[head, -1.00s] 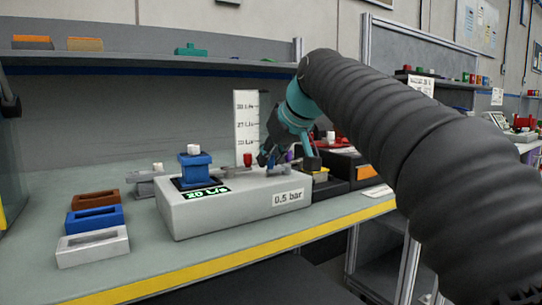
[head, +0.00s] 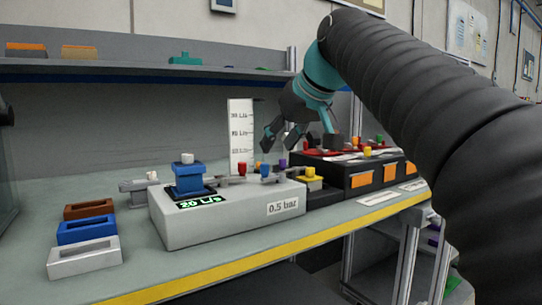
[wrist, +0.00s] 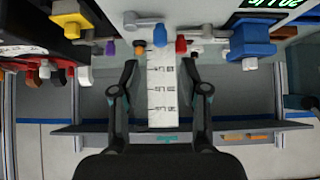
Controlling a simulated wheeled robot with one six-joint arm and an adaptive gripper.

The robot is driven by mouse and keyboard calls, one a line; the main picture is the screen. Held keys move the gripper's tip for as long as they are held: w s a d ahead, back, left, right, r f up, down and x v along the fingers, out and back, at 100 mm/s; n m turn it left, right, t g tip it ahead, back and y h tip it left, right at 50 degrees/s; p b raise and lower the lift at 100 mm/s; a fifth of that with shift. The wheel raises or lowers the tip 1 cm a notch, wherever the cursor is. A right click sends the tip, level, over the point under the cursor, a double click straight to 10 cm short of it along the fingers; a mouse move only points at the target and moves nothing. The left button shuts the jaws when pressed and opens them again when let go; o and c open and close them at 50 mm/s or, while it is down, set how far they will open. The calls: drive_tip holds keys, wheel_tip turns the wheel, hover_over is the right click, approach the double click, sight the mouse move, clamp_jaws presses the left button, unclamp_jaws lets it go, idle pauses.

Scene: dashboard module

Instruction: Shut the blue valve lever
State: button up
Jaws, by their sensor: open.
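The blue valve knob (head: 265,170) stands on the grey valve module (head: 225,222) among the levers on its top, between a red knob (head: 242,169) and a purple knob (head: 282,163). Which way its lever points is too small to tell. In the wrist view the blue knob (wrist: 160,35) lies beyond the fingertips, roughly centred between them. My gripper (head: 282,138) is open and empty, above and apart from the knobs; its spread fingers also show in the wrist view (wrist: 160,72). The module's display (head: 199,201) reads 20 L/s.
A white scale strip (head: 240,135) stands behind the module. A large blue block (head: 189,178) sits on the module's left. A black unit with orange labels (head: 362,180) is at the right. Brown, blue and grey trays (head: 88,233) lie at the left.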

drive_tip(key=v, duration=0.3)
drive_tip(key=shift+s+d+r, duration=0.1)
drive_tip(key=shift+s+r, duration=0.1)
drive_tip(key=shift+r, duration=0.05)
drive_tip(key=s+d+f+m+h, duration=0.1)
drive_tip(key=s+d+f, duration=0.3)
drive_tip(key=f, duration=0.9)
drive_tip(key=s+d+f+m+g+h, duration=0.1)
drive_tip(key=s+d+f+m+h, duration=0.1)
drive_tip(key=s+f, duration=0.9)
drive_tip(key=s+d+f+m+g+h, duration=0.1)
drive_tip(key=s+d+f, duration=0.6)
drive_tip(key=f, duration=0.9)
drive_tip(key=m+h, duration=0.1)
drive_tip(key=m, duration=0.1)
drive_tip(key=shift+s+m, duration=0.15)
drive_tip(key=shift+m, duration=0.15)
